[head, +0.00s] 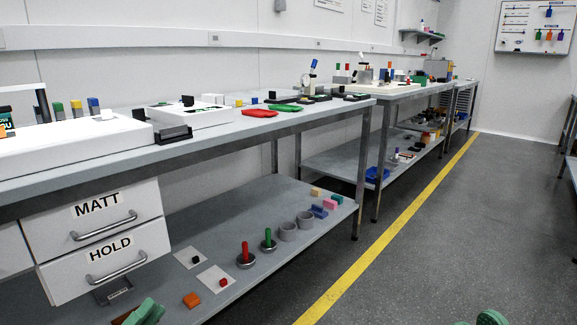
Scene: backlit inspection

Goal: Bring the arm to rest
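A green part that appears to be my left gripper (145,313) shows at the bottom left edge, in front of the lower shelf. It is cut off by the frame, so I cannot see whether its fingers are open or hold anything. A small rounded green part, apparently of my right gripper (490,318), shows at the bottom right edge above the dark floor. Its fingers cannot be made out. No contact between either one and the bench can be seen.
A long grey bench (330,110) on the left carries trays and blocks. Its lower shelf (215,250) holds pegs, cups and blocks. Drawers marked MATT (97,204) and HOLD (109,249) hang underneath. The floor (450,220) right of the yellow line (385,235) is clear.

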